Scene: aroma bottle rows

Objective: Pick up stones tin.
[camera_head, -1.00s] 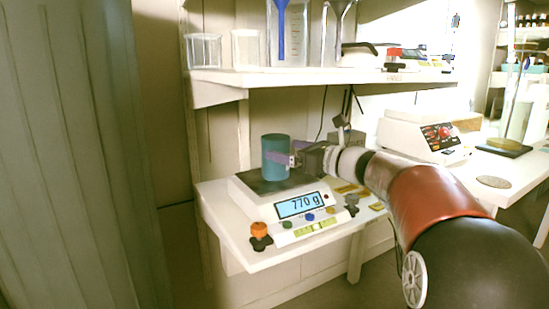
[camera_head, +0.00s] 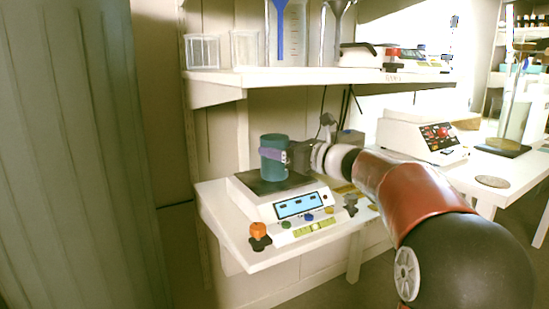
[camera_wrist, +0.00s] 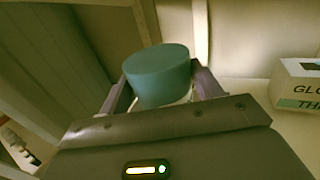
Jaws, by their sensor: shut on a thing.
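The stones tin is a teal-green cylinder (camera_head: 274,168) over the black plate of the white scale (camera_head: 262,208) in the head view. It is slightly tilted, and I cannot tell for sure whether its base is clear of the plate. The scale's display shows dashes. My gripper (camera_head: 276,154) reaches in from the right and is shut on the tin, with a purple finger across its side. In the wrist view the tin (camera_wrist: 157,72) stands between my two fingers, its top showing. No label on the tin can be read.
A shelf (camera_head: 330,80) with glass vessels and instruments runs above the scale. A second white device (camera_head: 425,135) stands on the table to the right. A white box with lettering (camera_wrist: 298,85) is at the right of the wrist view. An orange knob (camera_head: 258,230) sits at the scale's front left.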

